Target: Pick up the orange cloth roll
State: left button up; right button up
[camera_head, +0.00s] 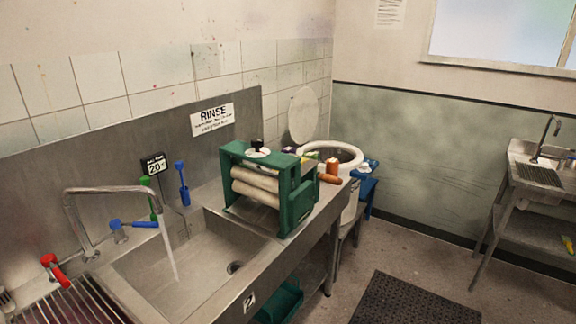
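Near the right end of the steel sink counter, just right of the green wringer, is a small cluster of items. In it, an orange cylinder (330,178) lies on its side and looks like the orange cloth roll. Behind it stands a small orange-brown item with a pale top (332,166). The items are small, so details are unclear. Neither of my grippers shows in the head view.
The green wringer (296,205) with pale rollers stands left of the roll. Water runs from the tap (112,189) into the sink basin (200,277). A white round tub (348,153) stands behind the counter's end. Open floor and a dark mat (415,303) lie right.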

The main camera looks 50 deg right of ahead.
aim_at(332, 164)
jog(key=z, duration=2.15)
jog(key=u, duration=0.75)
jog(key=i+l+u, duration=0.15)
jog(key=l+u, duration=0.15)
jog(key=i+l+u, duration=0.15)
jog(key=l+u, duration=0.15)
jog(key=i+l+u, duration=0.1)
jog(key=l+u, duration=0.2)
jog(key=i+l+u, duration=0.1)
jog(key=l+u, duration=0.25)
jog(key=l, duration=0.75)
jog(key=i+l, duration=0.1)
jog(key=l, duration=1.7)
jog(key=i+u, duration=0.05)
